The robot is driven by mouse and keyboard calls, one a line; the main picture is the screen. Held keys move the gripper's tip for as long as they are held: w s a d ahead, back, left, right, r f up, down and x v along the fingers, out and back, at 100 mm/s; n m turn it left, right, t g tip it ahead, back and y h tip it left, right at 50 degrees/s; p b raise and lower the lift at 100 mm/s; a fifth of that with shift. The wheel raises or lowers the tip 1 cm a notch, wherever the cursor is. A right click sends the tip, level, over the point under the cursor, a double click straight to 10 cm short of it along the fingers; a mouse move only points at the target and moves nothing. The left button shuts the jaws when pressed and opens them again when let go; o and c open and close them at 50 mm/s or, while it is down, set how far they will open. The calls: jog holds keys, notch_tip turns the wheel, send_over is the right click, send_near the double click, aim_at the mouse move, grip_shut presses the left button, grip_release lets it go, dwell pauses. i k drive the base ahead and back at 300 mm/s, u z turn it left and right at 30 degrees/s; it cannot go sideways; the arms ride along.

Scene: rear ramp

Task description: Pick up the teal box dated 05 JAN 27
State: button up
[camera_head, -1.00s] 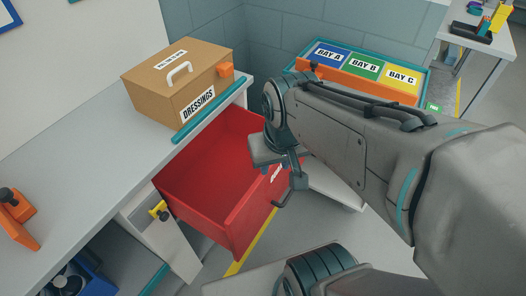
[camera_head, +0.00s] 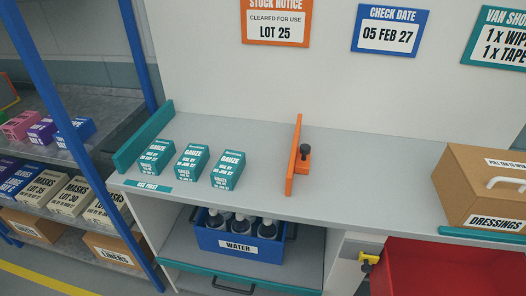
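Three teal gauze boxes stand in a row on the grey counter (camera_head: 260,160), near its left end. They are the left box (camera_head: 156,158), the middle box (camera_head: 191,162) and the right box (camera_head: 228,170). Each carries a white label with a use-by line, but the dates are too small and blurred for me to tell surely which reads 05 JAN 27. A teal "USE FIRST" strip (camera_head: 147,187) is on the counter edge in front of the left box. My gripper is out of view now.
An orange divider with a black knob (camera_head: 297,158) stands right of the boxes. The cardboard dressings box (camera_head: 480,185) is farther right, above the open red drawer (camera_head: 450,270). A blue water crate (camera_head: 238,238) is below. A blue-posted rack (camera_head: 95,150) is left. Wall signs include "CHECK DATE 05 FEB 27" (camera_head: 391,30).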

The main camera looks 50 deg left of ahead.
aim_at(226, 173)
jog(key=u, duration=1.25)
jog(key=k, duration=0.2)
jog(key=u, duration=1.25)
jog(key=i, duration=1.15)
jog(key=z, duration=0.15)
